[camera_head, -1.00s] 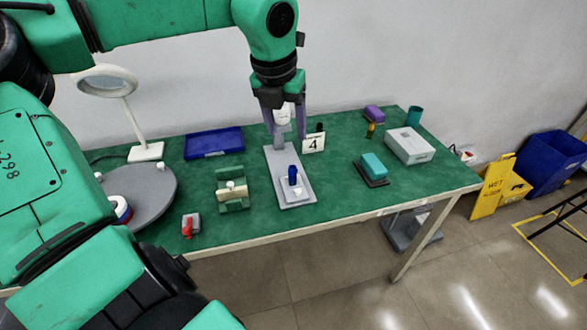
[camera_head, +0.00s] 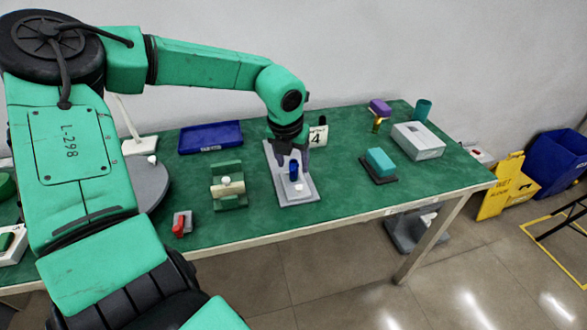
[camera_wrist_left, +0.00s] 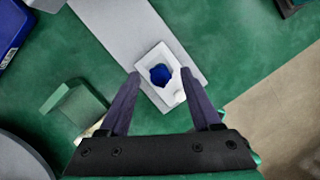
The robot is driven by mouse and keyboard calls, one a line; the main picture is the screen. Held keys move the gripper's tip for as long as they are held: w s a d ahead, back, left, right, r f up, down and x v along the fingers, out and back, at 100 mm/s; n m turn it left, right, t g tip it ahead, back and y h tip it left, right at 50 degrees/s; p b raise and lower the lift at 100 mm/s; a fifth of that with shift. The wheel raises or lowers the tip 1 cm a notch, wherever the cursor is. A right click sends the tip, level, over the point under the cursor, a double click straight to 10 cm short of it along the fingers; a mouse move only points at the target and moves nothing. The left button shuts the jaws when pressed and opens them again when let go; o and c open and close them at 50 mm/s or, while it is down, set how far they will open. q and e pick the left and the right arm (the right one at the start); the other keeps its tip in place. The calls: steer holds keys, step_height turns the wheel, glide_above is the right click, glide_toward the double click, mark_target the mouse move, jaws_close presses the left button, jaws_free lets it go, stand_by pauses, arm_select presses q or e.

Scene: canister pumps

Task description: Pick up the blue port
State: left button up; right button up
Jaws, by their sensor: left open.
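The blue port (camera_head: 294,170) is a small upright blue cylinder. It stands near the front end of a grey plate (camera_head: 306,186) on the green table. My right gripper is out of view.
A green block fixture (camera_head: 229,200) stands left of the plate, with a red and grey part (camera_head: 182,223) farther left. A blue tray (camera_head: 211,137) and the number 4 sign (camera_head: 317,137) are behind. A teal block (camera_head: 380,161) and white box (camera_head: 418,141) are to the right.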

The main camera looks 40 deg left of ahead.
arm_select(q)
steer(key=x, duration=0.2)
steer(key=shift+w+f, duration=0.1)
steer(key=shift+f, duration=0.15)
jaws_close()
steer(key=shift+r, duration=0.1)
